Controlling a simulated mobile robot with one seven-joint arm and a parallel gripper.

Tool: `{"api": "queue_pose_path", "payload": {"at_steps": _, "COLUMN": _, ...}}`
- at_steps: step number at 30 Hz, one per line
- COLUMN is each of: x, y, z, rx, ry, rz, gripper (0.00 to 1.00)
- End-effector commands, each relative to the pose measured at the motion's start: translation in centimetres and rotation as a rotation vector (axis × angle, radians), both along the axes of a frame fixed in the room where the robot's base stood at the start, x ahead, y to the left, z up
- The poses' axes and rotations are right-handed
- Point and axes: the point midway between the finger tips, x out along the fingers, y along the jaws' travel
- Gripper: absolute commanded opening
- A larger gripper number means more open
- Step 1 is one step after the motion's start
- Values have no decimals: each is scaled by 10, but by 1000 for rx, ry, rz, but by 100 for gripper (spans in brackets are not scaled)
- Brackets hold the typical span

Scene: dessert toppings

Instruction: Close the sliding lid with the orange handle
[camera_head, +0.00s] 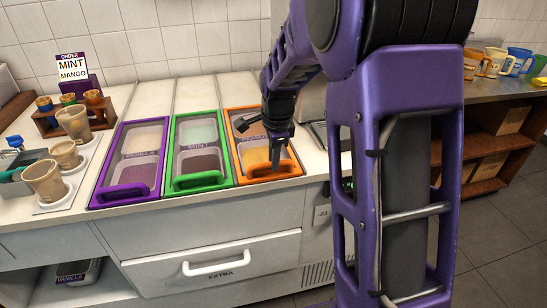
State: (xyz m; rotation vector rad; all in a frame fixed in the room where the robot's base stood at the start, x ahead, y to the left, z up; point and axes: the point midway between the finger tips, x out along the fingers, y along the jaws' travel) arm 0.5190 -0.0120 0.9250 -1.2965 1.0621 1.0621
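The orange-framed topping bin (230,132) is the rightmost of three bins set in the counter. Its orange handle (290,168) is at the front end of the frame, near the counter's front edge. A see-through pane with a yellowish content beneath shows behind the handle; how far the lid is slid cannot be told for sure. My gripper (277,160) points down over the front of this bin, with its tip at or just behind the middle of the handle. Whether it touches the handle, and whether its fingers are apart, cannot be told. My arm hides part of the frame's back right corner.
A green-framed bin (172,143) and a purple-framed bin (101,184) lie to the left, with handles at the front. Beige cups (45,181), a cone rack (46,126) and an order sign (73,66) stand farther left. Coloured mugs (497,61) stand back right.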

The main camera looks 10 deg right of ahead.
Motion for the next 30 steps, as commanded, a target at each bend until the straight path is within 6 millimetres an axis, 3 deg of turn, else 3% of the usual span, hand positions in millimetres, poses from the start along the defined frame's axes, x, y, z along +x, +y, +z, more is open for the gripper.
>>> {"api": "queue_pose_path", "payload": {"at_steps": 1, "x": -4, "y": 0, "z": -1, "rx": 0, "ry": 12, "rz": 0, "gripper": 30}}
{"api": "queue_pose_path", "payload": {"at_steps": 5, "x": -3, "y": 0, "z": -1, "rx": 0, "ry": 9, "rz": 0, "gripper": 51}}
{"api": "queue_pose_path", "payload": {"at_steps": 17, "x": -2, "y": 0, "z": 7, "rx": 0, "ry": 3, "rz": 0, "gripper": 51}}
{"api": "queue_pose_path", "payload": {"at_steps": 20, "x": -5, "y": 0, "z": 23, "rx": 0, "ry": 2, "rz": 1, "gripper": 51}}
{"api": "queue_pose_path", "payload": {"at_steps": 30, "x": -21, "y": 0, "z": 104, "rx": 0, "ry": 1, "rz": 0, "gripper": 51}}
